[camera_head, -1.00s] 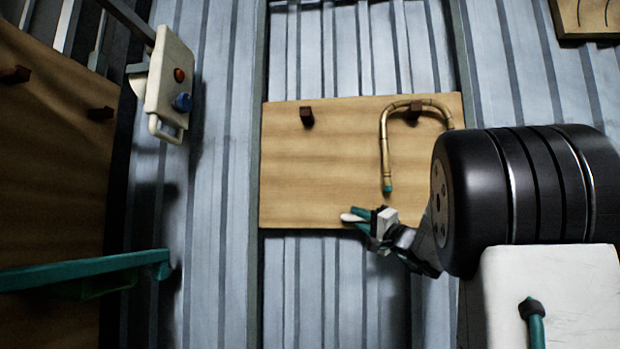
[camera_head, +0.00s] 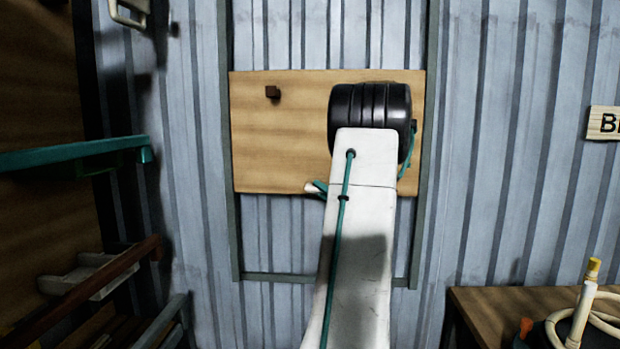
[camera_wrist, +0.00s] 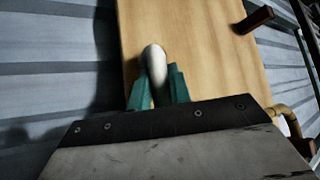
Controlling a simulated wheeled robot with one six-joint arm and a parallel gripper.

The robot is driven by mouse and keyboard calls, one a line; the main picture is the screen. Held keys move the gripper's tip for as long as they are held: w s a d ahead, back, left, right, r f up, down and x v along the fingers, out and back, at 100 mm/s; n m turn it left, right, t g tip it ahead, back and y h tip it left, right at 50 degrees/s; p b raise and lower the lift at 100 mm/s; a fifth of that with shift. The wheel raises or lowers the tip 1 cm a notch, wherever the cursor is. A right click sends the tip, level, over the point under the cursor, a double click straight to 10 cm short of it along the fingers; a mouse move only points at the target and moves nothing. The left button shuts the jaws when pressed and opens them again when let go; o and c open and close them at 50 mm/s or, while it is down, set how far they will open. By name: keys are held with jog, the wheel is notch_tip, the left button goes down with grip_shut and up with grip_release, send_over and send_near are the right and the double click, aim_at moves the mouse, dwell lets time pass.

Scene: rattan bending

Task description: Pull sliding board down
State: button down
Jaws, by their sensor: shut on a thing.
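The sliding board (camera_head: 270,140) is a tan wooden panel between two upright grey rails, with a gap between its lower edge and the frame's bottom bar (camera_head: 320,279). My gripper (camera_head: 319,188) is at its lower edge, mostly hidden behind my white arm. In the wrist view my gripper's teal fingers (camera_wrist: 158,84) are closed around a white rounded handle (camera_wrist: 153,56) in front of the board (camera_wrist: 195,45). A dark peg (camera_head: 272,92) juts from the board's upper left. The bent rattan (camera_wrist: 286,114) shows only partly in the wrist view; my arm hides most of it in the head view.
A teal bar (camera_head: 70,157) sticks out at the left, above a brown rail (camera_head: 90,275). The corrugated wall below the board is clear.

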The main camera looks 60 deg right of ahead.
jog(key=shift+f, duration=0.35)
jog(key=c, duration=1.3)
grip_release()
jog(key=shift+w, duration=0.15)
jog(key=v, duration=0.8)
